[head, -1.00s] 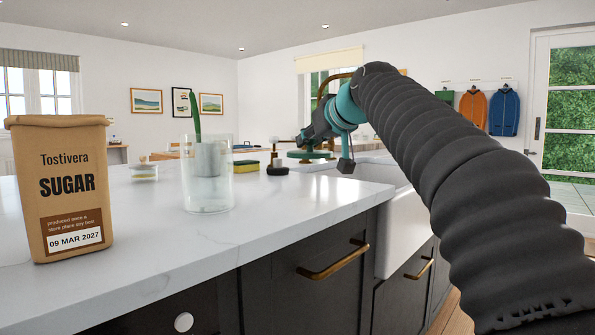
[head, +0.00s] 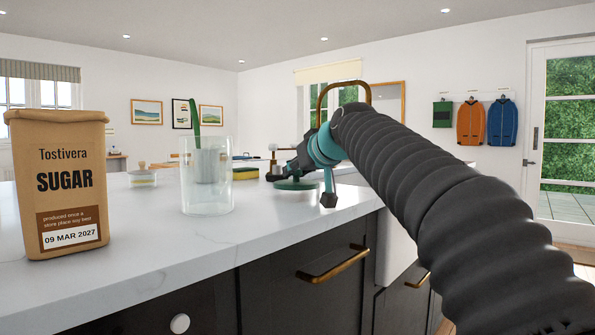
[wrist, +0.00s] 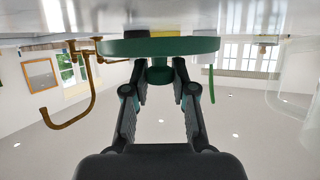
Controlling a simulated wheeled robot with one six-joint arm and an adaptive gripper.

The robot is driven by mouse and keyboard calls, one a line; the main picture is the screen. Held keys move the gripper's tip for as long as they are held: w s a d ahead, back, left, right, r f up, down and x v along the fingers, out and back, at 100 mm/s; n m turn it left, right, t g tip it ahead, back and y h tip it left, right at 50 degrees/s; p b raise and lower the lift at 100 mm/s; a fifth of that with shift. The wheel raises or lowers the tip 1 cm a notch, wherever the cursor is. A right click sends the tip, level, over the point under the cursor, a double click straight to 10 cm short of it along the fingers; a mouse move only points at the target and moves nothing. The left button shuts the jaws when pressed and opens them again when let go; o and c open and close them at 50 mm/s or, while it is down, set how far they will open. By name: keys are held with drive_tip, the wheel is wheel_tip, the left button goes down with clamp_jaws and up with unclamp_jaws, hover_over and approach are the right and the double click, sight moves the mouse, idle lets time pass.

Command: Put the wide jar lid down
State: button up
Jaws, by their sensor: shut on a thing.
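The wide jar lid (head: 297,185) is a flat green disc with a green knob, held level with its knob side toward my gripper. In the wrist view, which is upside down, the lid (wrist: 160,46) spans the middle, close to the pale counter surface. My gripper (wrist: 160,72) is shut on the knob. In the head view my gripper (head: 287,174) is partly hidden by its own wrist. The lid is low by the counter's right part; I cannot tell whether it touches.
The white counter (head: 150,250) bears a sugar bag (head: 65,185), a clear glass jar (head: 207,175), a yellow and dark sponge (head: 245,174) and a small clear container (head: 142,179). A brass tap (head: 343,90) rises behind my arm. Free counter lies in front of the lid.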

drive_tip(key=shift+f, duration=0.45)
drive_tip(key=shift+f+b, duration=0.2)
drive_tip(key=shift+b, duration=0.2)
drive_tip(key=o, duration=0.9)
drive_tip(key=shift+f, duration=0.25)
drive_tip(key=shift+r+p, duration=0.3)
drive_tip(key=v, duration=0.8)
drive_tip(key=r+v, duration=0.1)
drive_tip(key=v, duration=0.3)
drive_tip(key=shift+r, duration=0.2)
